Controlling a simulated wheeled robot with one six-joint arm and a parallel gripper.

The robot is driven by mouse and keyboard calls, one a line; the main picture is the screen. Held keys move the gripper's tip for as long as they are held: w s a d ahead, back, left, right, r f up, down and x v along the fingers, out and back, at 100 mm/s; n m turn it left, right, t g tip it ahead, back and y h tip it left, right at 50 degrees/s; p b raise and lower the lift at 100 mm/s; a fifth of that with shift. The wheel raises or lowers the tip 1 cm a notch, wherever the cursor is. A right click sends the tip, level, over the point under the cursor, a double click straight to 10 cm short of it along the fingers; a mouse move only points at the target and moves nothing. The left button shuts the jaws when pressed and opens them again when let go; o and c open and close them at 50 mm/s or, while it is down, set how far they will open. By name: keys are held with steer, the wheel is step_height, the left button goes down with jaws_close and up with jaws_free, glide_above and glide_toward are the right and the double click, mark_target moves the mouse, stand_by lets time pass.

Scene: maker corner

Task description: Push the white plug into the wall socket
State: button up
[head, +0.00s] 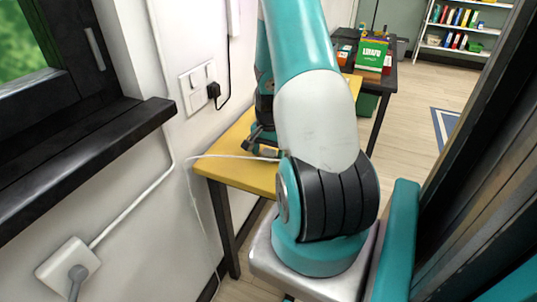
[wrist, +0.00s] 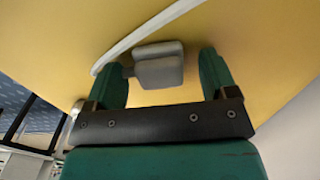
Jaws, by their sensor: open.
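The white plug (wrist: 158,68) looks pale grey in the wrist view and lies on the yellow table top. A white cord (wrist: 150,28) curves past it. My gripper (wrist: 162,78) is open, with a green finger on each side of the plug; gaps show, so it is not clamped. In the head view my gripper (head: 262,140) is low over the table, partly behind my arm, and I cannot make out the plug there. The wall socket (head: 197,98) is a white plate on the wall left of the table. A black plug (head: 213,90) sits in its right part.
The yellow table (head: 228,172) stands against the wall. A white cord (head: 225,157) crosses it and hangs off the left edge. A second socket (head: 62,258) with a grey plug is low at left. A black window sill (head: 110,140) juts out. A dark table with boxes stands behind.

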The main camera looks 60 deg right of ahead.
mark_target(268, 151)
steer(key=shift+f, duration=0.1)
steer(key=c, duration=1)
step_height(268, 151, up, 20)
steer(key=shift+r, duration=0.1)
stand_by(0.4)
